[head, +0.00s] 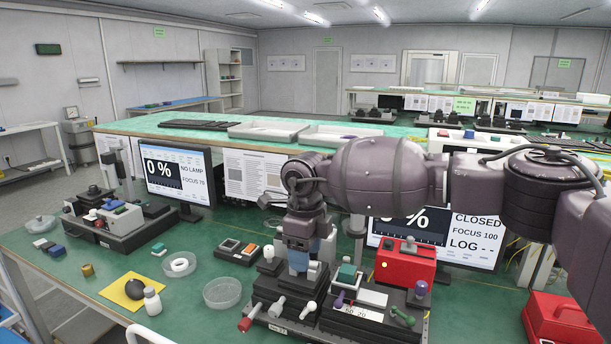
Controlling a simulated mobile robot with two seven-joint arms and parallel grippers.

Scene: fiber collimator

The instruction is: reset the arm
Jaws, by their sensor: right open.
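My right arm comes in from the right, reaches across the bench and bends down at the wrist. My right gripper (299,266) points down over the dark instrument base (262,293) in the middle of the bench. It is open; the small parts around its tips are crowded, and I cannot tell whether it touches any of them. My left gripper is not in view.
A red box (405,264) and a monitor (473,240) stand close behind and right of the gripper. Clear dishes (222,293), a white bottle (152,301) and a yellow pad (119,291) lie left. Another monitor (178,175) stands back left. Green bench surface (190,325) is bare front left.

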